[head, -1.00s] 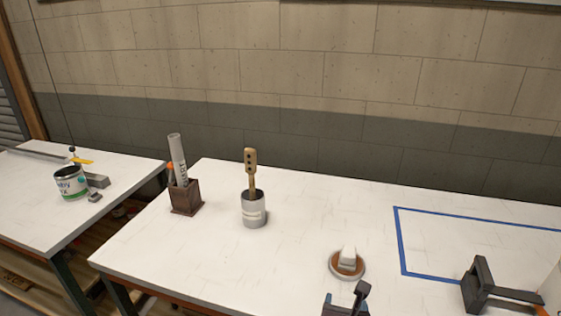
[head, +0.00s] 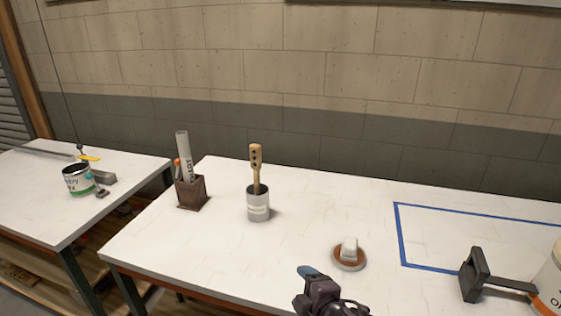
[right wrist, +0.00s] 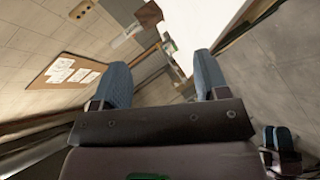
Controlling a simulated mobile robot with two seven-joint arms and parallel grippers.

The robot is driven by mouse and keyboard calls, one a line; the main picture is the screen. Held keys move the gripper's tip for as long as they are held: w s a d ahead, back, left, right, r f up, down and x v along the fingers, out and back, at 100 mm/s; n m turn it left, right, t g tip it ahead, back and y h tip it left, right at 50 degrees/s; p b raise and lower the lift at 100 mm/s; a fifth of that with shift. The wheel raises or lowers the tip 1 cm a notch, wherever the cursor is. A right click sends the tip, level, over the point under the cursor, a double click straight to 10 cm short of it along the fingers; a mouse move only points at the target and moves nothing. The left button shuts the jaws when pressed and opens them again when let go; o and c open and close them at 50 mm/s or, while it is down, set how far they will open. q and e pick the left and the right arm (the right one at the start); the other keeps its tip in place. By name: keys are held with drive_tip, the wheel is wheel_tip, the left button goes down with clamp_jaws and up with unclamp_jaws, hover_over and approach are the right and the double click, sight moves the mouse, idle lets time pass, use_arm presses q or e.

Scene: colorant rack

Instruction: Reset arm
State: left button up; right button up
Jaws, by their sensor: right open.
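My right gripper (head: 308,288) is low in the middle of the head view, in front of the round brown dish, with one blue fingertip showing. In the right wrist view, its two blue fingers (right wrist: 163,82) stand wide apart with nothing between them. A small pair of blue finger-like parts (right wrist: 280,140) at the lower right of that view looks like my left gripper; its opening is unclear. The left gripper does not show in the head view.
The white table holds a brown holder (head: 191,192), a grey cup (head: 258,207) with a wooden tool, the dish (head: 349,263), a black bracket (head: 474,276) and a white can (head: 549,285). A paint can (head: 78,180) stands on the left table.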

drive_tip(key=s+d+f+m+t+h, duration=0.1)
drive_tip(key=s+d+f+m, duration=0.2)
drive_tip(key=d+m, duration=0.4)
drive_tip(key=s+d+f+m+t+h, duration=0.1)
drive_tip(key=s+d+f+m, duration=0.15)
drive_tip(key=d+m, duration=0.4)
drive_tip(key=s+d+f+m+g+h, duration=0.1)
drive_tip(key=s+d+f+m+h, duration=0.1)
drive_tip(key=s+d+f, duration=0.2)
drive_tip(key=s+d+f+m+g+h, duration=0.1)
drive_tip(key=s+d+f, duration=0.4)
drive_tip(key=s, duration=0.5)
drive_tip(key=shift+f+m+g+h, duration=0.4)
drive_tip(key=shift+f+m+h, duration=0.1)
drive_tip(key=shift+f+m, duration=0.3)
